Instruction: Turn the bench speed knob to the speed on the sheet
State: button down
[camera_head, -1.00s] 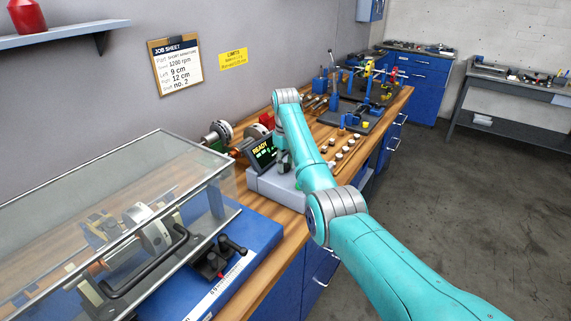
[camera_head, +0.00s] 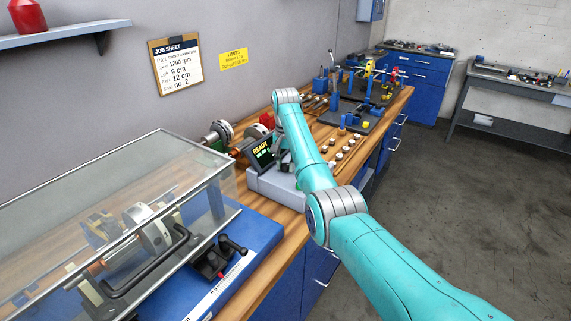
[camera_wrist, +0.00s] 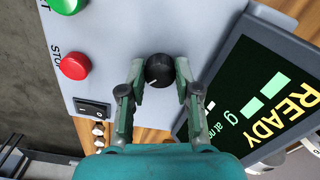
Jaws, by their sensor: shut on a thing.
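The black speed knob (camera_wrist: 160,70) sits on the grey control panel (camera_wrist: 130,30) in the wrist view. My gripper (camera_wrist: 159,76) has one finger on each side of the knob and is shut on it. A small white mark shows on the knob's lower left rim. In the head view my arm hides the knob, and the grey control box (camera_head: 272,182) shows beside it.
A red STOP button (camera_wrist: 75,66), a green button (camera_wrist: 66,4) and a black rocker switch (camera_wrist: 92,108) lie left of the knob in the wrist view. The clear-covered balancing bench (camera_head: 150,220) stands at the near left. Several small parts (camera_head: 345,148) lie beyond my arm.

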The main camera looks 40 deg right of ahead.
aim_at(285, 165)
jog(key=shift+m, duration=2)
jog(key=c, duration=0.8)
grip_release()
jog(key=shift+r, duration=3.7)
